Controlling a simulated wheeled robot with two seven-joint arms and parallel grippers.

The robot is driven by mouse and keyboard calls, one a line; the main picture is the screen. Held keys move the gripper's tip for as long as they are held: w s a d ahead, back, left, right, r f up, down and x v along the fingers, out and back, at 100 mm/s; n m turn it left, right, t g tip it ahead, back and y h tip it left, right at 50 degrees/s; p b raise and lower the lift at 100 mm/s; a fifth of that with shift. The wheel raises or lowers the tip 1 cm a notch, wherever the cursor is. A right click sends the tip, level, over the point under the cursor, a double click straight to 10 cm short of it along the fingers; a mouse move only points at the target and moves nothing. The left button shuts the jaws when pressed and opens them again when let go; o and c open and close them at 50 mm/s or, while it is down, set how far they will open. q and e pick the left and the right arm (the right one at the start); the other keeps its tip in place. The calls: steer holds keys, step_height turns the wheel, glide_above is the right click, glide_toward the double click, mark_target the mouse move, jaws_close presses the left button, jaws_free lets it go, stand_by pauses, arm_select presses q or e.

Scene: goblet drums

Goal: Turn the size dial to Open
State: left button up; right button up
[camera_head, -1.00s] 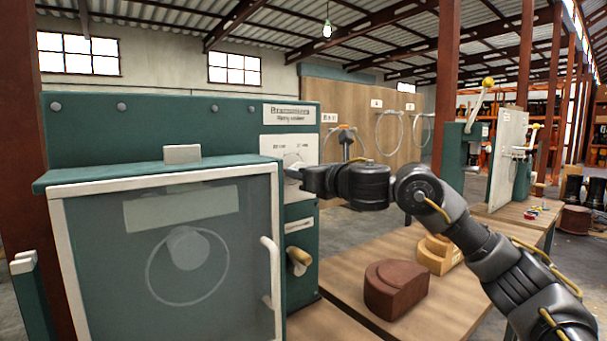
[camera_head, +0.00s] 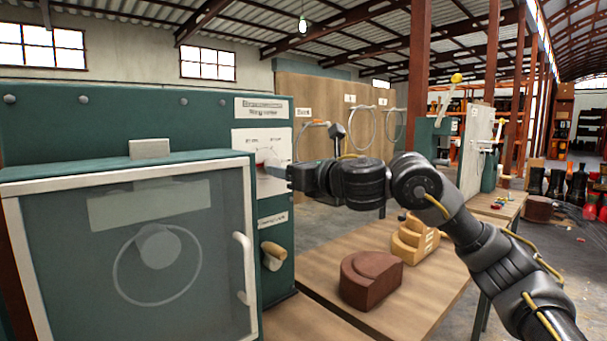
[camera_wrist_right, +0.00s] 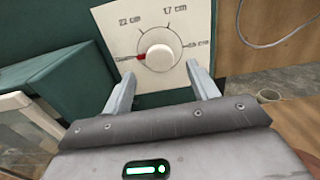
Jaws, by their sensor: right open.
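The size dial is a round white knob (camera_wrist_right: 158,50) on a white plate (camera_wrist_right: 186,20) marked "22 cm" and "1.7 cm", with a third marking at right too blurred to read. Its red pointer (camera_wrist_right: 143,58) points left and slightly down, below "22 cm". In the head view the dial (camera_head: 265,157) is partly behind my right gripper (camera_head: 278,170). In the right wrist view my right gripper (camera_wrist_right: 160,73) is open, one finger on each side of the knob and pointing at the plate. I see no finger touching the knob. My left gripper is not in view.
The green machine (camera_head: 110,115) has a glazed door (camera_head: 170,250) with a white handle (camera_head: 243,268) left of the dial. A wooden-ended lever (camera_head: 273,255) sits below the dial. Brown (camera_head: 370,278) and yellow (camera_head: 412,240) blocks stand on the table (camera_head: 335,315).

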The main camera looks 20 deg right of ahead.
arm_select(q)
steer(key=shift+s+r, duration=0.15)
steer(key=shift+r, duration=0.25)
arm_select(e)
steer(key=v, duration=0.6)
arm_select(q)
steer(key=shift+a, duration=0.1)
